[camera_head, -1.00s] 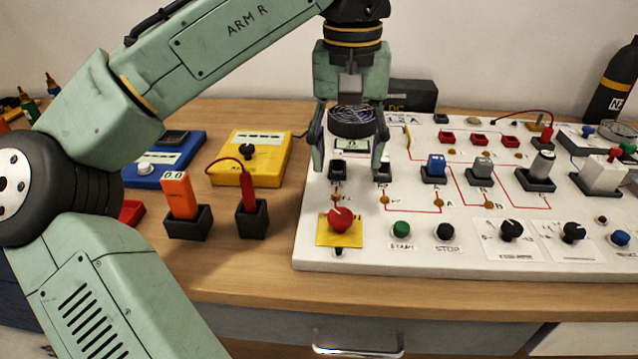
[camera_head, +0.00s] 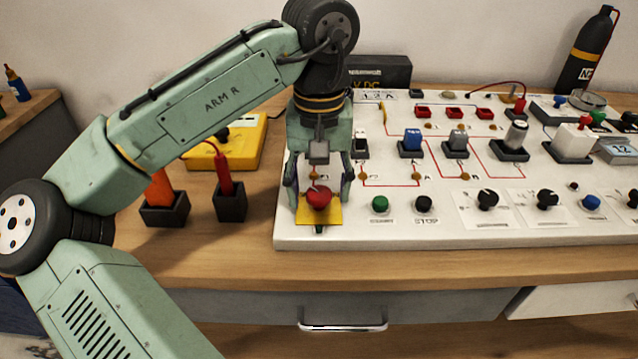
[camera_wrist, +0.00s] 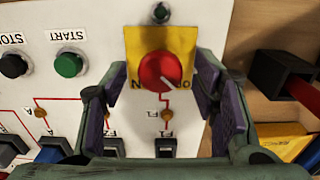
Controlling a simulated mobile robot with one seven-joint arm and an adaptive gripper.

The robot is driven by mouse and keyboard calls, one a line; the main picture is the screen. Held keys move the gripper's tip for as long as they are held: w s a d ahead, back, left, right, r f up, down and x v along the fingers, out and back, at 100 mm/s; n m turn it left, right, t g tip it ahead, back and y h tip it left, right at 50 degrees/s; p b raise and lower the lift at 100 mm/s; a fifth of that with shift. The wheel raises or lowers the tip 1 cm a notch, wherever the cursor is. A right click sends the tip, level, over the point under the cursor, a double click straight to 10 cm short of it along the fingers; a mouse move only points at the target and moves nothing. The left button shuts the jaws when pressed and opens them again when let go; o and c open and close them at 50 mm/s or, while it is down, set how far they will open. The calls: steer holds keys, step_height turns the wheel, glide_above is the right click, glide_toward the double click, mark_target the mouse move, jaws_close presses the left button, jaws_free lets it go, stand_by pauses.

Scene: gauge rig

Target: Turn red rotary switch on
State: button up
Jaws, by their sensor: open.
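The red rotary switch (camera_head: 319,197) sits on a yellow plate (camera_head: 306,215) at the front left corner of the white panel (camera_head: 450,236). In the wrist view the red knob (camera_wrist: 159,71) shows from above with a white pointer line toward its lower right, near a partly hidden letter. My gripper (camera_head: 319,200) is open, with one finger on each side of the knob in the head view. In the wrist view the fingers (camera_wrist: 164,90) flank the knob with gaps on both sides. No contact shows.
Green START (camera_head: 380,204) and black STOP (camera_head: 424,204) buttons stand right of the switch. A red probe in a dark holder (camera_head: 230,203) stands to the left. Several coloured rocker switches and dials fill the panel. The table's front edge is bare.

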steer(key=c, duration=1.2)
steer(key=shift+o, duration=0.2)
steer(key=shift+r+p, duration=0.1)
steer(key=shift+p, duration=0.2)
steer(key=m+p, duration=0.1)
steer(key=p, duration=0.1)
steer(key=m+p, duration=0.1)
steer(key=m, duration=0.1)
steer(key=shift+r+m+p, duration=0.2)
steer(key=shift+m+p, duration=0.1)
steer(key=shift+p, duration=0.1)
steer(key=m+p, duration=0.3)
steer(key=m, duration=0.1)
steer(key=shift+m+p, duration=0.3)
steer(key=shift+p, duration=0.1)
steer(key=m, duration=0.3)
steer(key=m+p, duration=0.1)
steer(key=shift+f, duration=0.25)
steer(key=m, duration=0.5)
steer(key=shift+m, duration=0.4)
